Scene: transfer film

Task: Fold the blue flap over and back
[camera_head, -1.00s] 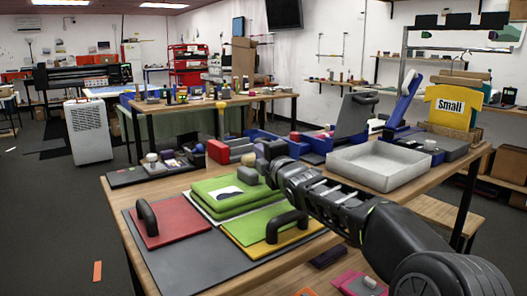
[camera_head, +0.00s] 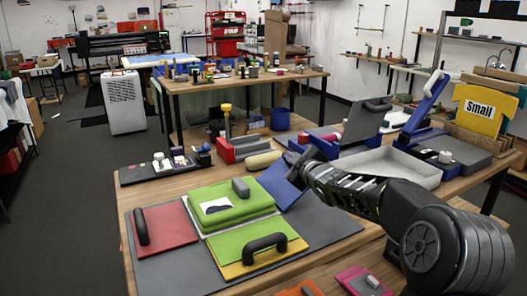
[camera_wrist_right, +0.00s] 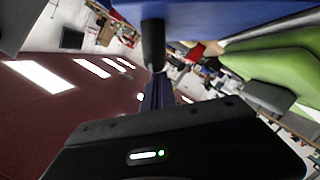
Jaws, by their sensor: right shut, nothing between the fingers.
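The blue flap (camera_head: 282,184) stands tilted on the grey board (camera_head: 318,222), just right of the green board (camera_head: 228,203) in the head view. My right gripper (camera_head: 298,163) is shut and empty at the flap's upper right edge; whether it touches cannot be told. In the right wrist view a blue panel (camera_wrist_right: 225,18), likely the flap, fills the top, with a dark rounded piece (camera_wrist_right: 153,45) below it. The green board (camera_wrist_right: 280,70) shows at right there. My left gripper is not in view.
A red panel (camera_head: 170,228) with a black handle and a yellow-edged green panel (camera_head: 258,246) lie on the grey board. A white tray (camera_head: 390,165) stands behind my arm.

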